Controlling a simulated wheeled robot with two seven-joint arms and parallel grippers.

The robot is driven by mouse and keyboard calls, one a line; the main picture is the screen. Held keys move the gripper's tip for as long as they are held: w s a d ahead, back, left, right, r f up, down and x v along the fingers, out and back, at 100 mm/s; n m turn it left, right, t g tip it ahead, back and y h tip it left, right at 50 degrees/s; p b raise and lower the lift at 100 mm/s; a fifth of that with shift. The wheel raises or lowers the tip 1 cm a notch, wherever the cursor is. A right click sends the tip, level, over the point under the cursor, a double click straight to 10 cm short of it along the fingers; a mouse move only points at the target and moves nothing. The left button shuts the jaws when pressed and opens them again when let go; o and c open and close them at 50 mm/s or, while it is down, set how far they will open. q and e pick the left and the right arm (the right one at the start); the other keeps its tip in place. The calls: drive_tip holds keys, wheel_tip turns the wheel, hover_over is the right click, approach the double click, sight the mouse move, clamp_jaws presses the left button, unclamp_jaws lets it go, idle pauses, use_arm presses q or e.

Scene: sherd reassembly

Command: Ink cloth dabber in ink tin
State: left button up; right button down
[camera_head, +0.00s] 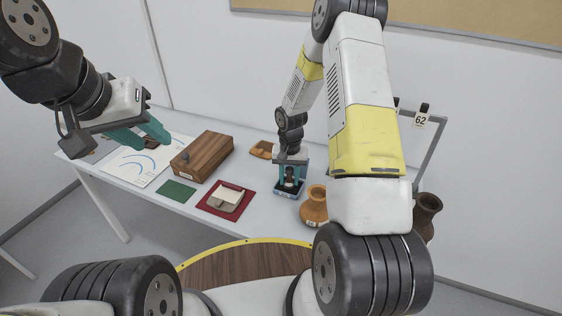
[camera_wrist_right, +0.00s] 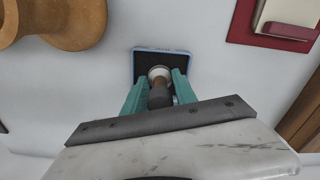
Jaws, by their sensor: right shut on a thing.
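The ink tin (camera_head: 279,192) is a small blue-rimmed open tin with a dark inside, on the table right of the red mat. It also shows in the right wrist view (camera_wrist_right: 143,62). My right gripper (camera_head: 290,178) points down over the tin and is shut on the cloth dabber (camera_wrist_right: 160,84), which has a dark handle and a pale head. The dabber's head is at the tin; I cannot tell whether it touches the ink. My left gripper (camera_head: 153,132) is open, its teal fingers apart above the paper at the left.
A wooden box (camera_head: 203,155) stands behind a green mat (camera_head: 177,193) and a red mat (camera_head: 211,209) bearing a pale piece. An orange-brown pot (camera_head: 314,207) stands close right of the tin. A darker jar (camera_head: 428,212) is farther right. A drawn sheet (camera_head: 133,172) lies left.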

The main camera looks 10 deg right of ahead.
sight(290, 169)
drive_tip(key=shift+r, duration=3.45)
